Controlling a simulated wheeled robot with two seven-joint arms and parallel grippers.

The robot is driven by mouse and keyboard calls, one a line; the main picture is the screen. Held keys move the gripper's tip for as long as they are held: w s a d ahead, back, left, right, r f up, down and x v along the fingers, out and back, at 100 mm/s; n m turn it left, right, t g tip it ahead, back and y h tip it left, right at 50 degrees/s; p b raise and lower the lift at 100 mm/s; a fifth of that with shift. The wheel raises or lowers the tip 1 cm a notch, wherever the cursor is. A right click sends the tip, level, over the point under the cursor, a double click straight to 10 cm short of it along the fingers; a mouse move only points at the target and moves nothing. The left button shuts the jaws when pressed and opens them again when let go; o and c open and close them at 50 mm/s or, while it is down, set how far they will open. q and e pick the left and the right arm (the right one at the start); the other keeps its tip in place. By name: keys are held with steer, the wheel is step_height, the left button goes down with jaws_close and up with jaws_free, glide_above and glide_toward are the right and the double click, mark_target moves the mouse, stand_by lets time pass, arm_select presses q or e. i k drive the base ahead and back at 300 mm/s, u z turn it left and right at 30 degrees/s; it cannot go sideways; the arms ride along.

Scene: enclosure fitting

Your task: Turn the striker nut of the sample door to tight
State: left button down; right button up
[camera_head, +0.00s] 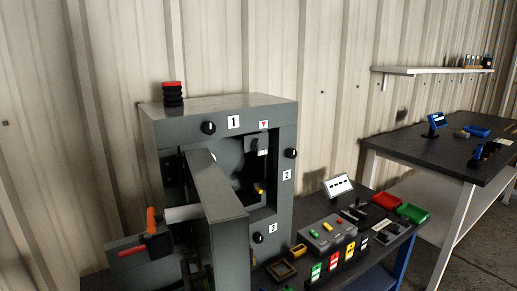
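A grey enclosure (270,114) stands against the wall, with black knobs beside the labels 1, 2 and 3. Its grey door (219,190) is swung open towards me, nearly edge-on. Inside the opening are a dark recess, a small grey-and-black part (262,145) and a small yellow part (259,188). I cannot make out which part is the striker nut, or how tight it is. The door hides the left part of the opening. Neither of my grippers can be made out in the view.
A red-and-black stack light (172,94) tops the enclosure. Orange-handled (151,220) and red-handled (132,250) items sit at left. The bench at right holds a grey button box (327,234), coloured blocks, a green tray (411,213) and a red tray (385,200). Another table (440,150) stands beyond.

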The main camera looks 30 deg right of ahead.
mark_target(254, 144)
steer(key=k, duration=0.5)
steer(key=z, duration=1.3)
steer(key=i, duration=1.3)
steer(key=u, duration=0.9)
